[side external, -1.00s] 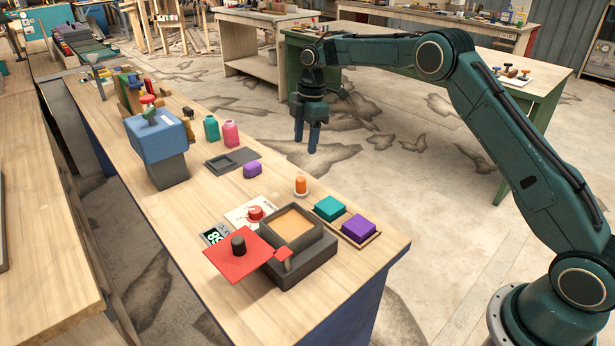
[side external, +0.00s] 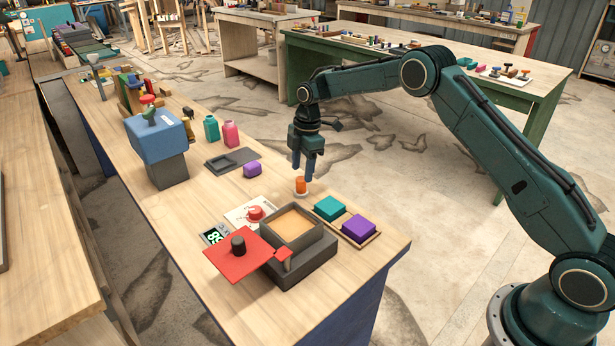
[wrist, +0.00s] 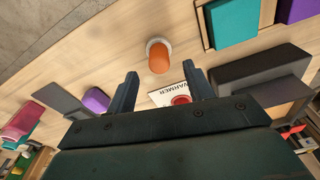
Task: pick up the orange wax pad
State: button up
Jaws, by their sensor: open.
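The orange wax pad (side external: 300,185) is a small upright orange piece on a pale round base, standing on the wooden bench near its far edge. In the wrist view the orange wax pad (wrist: 158,57) lies beyond the fingertips, roughly midway between them. My gripper (side external: 302,176) is open and points down, its fingertips close to the pad in the side view. In the wrist view my gripper (wrist: 160,82) has its two fingers well apart with nothing between them. Whether a finger touches the pad cannot be told.
A grey warmer box (side external: 318,250) with tan contents stands near the pad, its red lid (side external: 238,258) off to the left. Teal (side external: 329,207) and purple (side external: 359,228) blocks sit to the right. A loose purple piece (side external: 252,169) and grey tray (side external: 220,162) lie left.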

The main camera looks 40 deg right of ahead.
aim_at(301, 178)
jog(key=shift+f, duration=0.15)
jog(key=shift+w+a+f, duration=0.1)
jog(key=shift+a+f, duration=0.05)
jog(key=shift+f, duration=1.15)
jog(key=shift+a+f, duration=0.1)
jog(key=shift+f, duration=1.15)
jog(key=c, duration=0.8)
jog(key=shift+c, duration=0.2)
jog(key=shift+r, duration=0.1)
jog(key=shift+r, duration=5)
